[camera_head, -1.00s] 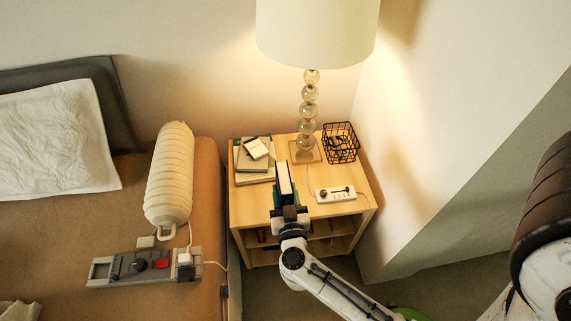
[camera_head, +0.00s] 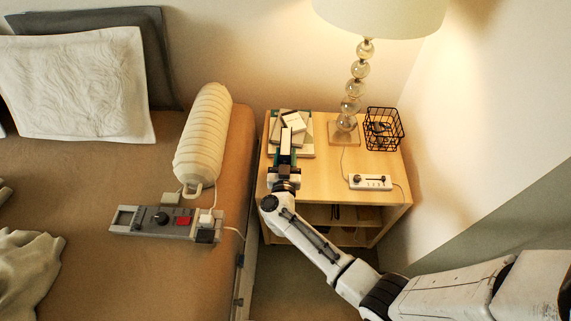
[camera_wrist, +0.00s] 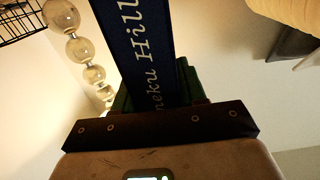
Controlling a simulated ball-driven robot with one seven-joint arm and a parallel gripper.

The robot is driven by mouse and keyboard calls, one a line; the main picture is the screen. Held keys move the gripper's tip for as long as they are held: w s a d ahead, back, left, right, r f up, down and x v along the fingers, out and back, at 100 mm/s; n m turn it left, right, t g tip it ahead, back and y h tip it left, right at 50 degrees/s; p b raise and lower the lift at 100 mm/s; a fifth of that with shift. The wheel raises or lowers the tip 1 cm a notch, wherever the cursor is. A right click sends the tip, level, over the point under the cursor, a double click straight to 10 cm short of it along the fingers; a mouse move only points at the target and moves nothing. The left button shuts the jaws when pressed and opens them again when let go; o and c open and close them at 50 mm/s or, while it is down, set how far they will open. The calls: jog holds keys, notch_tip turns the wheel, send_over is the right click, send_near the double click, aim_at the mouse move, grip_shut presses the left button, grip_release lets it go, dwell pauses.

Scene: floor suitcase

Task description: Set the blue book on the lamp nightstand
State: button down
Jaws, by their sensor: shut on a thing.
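The blue book (camera_wrist: 140,45) is in my gripper in the wrist view, its dark blue spine with pale lettering facing the camera. In the head view the book (camera_head: 286,142) shows as a narrow pale block with dark sides, upright between the fingers. My gripper (camera_head: 284,165) is shut on it, over the left front part of the lamp nightstand (camera_head: 322,180). I cannot tell whether the book touches the nightstand or the stack behind it. The lamp (camera_head: 352,95) stands at the back of the nightstand, and its glass balls show in the wrist view (camera_wrist: 85,50).
A stack of books (camera_head: 306,150) lies at the nightstand's back left. A black wire basket (camera_head: 384,128) stands at the back right, a white power strip (camera_head: 370,182) at the front right. The nightstand's middle is clear. The bed (camera_head: 120,175) is to the left.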

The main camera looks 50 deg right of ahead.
jog(key=shift+f+b, duration=0.6)
jog(key=shift+f, duration=0.95)
jog(key=shift+f, duration=0.1)
jog(key=c, duration=0.6)
grip_release()
jog(key=shift+c, duration=0.2)
jog(key=shift+a, duration=0.1)
jog(key=p+v, duration=0.1)
jog(key=v, duration=1)
jog(key=shift+s+a, duration=0.25)
jog(key=shift+s, duration=0.05)
